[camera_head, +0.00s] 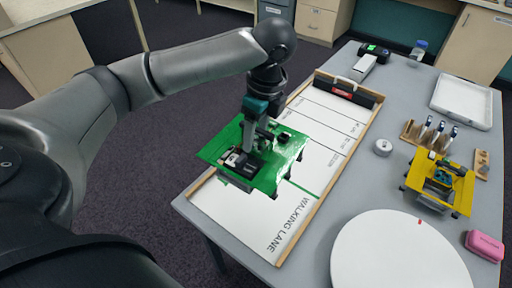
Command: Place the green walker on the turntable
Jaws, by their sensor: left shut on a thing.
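The green walker (291,150) is a flat green plate with dark parts on top, at the near end of the walking lane board. My left gripper (257,148) reaches down onto it from above and is shut on it. Whether the walker's feet touch the board cannot be told. The turntable (395,258) is a round white disc with a small red mark on its rim, at the near right of the table. Its top is empty, and its near edge is cut off by the frame. My right gripper is not in view.
A yellow walker (459,194) stands right of the turntable's far edge. A pink case (484,245), a grey round puck (382,147), a wooden tool rack (412,134) and a white tray (462,102) occupy the right side. The white walking lane (267,220) has a raised wooden rim.

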